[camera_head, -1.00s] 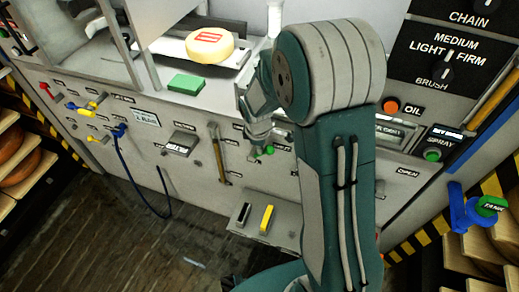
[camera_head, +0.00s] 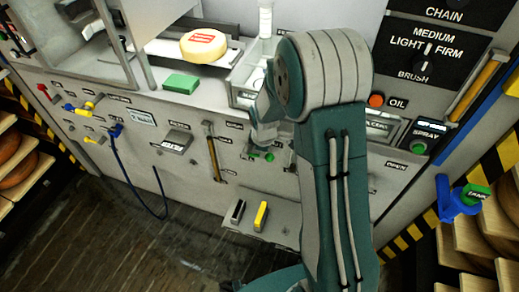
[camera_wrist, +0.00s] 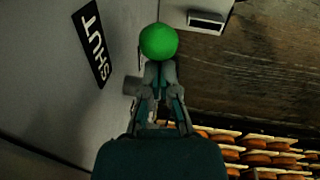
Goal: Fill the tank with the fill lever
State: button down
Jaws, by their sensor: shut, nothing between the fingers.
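A green ball knob (camera_wrist: 158,42) shows in the wrist view beside a black label reading SHUT (camera_wrist: 90,46). In the head view a small green knob (camera_head: 269,157) shows on the machine's front panel, close under my wrist. My gripper (camera_wrist: 160,72) is shut and empty, its fingertips right at the green ball's near side. I cannot tell whether they touch it. The knob's stem is hidden.
A cheese wheel (camera_head: 204,45) sits on the machine, with a green block (camera_head: 181,83) in front. A grey box with black and yellow switches (camera_head: 261,216) juts out below. Cheese racks (camera_head: 20,165) stand at both sides.

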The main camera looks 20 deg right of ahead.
jog(key=shift+s+d+f, duration=0.2)
jog(key=shift+s+f, duration=0.05)
jog(key=shift+f, duration=0.45)
jog(key=shift+s+d+f, duration=0.1)
jog(key=shift+s+f, duration=0.1)
jog(key=shift+r, duration=0.1)
